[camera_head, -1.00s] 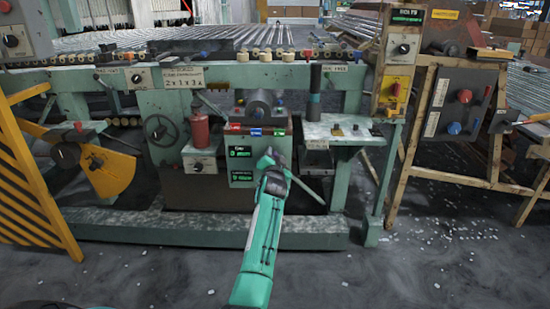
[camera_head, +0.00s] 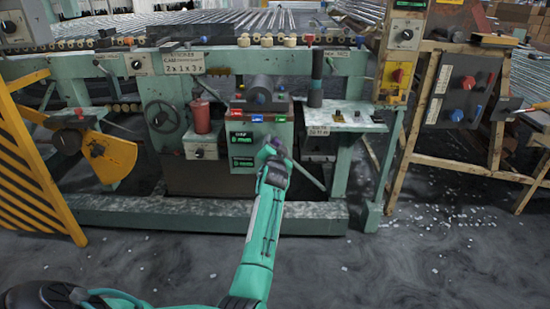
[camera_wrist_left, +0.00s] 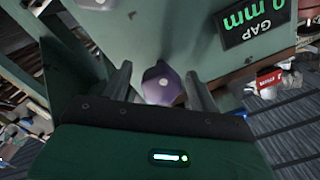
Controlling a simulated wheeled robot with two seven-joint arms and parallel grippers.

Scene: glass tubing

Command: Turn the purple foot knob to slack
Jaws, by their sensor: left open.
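The purple foot knob (camera_wrist_left: 162,84) shows in the left wrist view, faceted with a small pale spot on its end. It sits between the two spread fingers of my left gripper (camera_wrist_left: 160,88). The gripper is open, with a finger on either side of the knob; I cannot tell whether either touches it. In the head view my left gripper (camera_head: 272,153) is in front of the green machine's panel, just right of the lit display (camera_head: 241,137), and the knob is hidden behind it. My right gripper is not in view.
The gap display (camera_wrist_left: 254,22) reads 0 mm in the wrist view. Red, blue and green buttons (camera_head: 257,118) line the ledge above. A slanted green bar (camera_head: 306,175) lies right of my gripper, and a low green beam (camera_head: 200,215) crosses below. A yellow barrier (camera_head: 35,165) stands at left.

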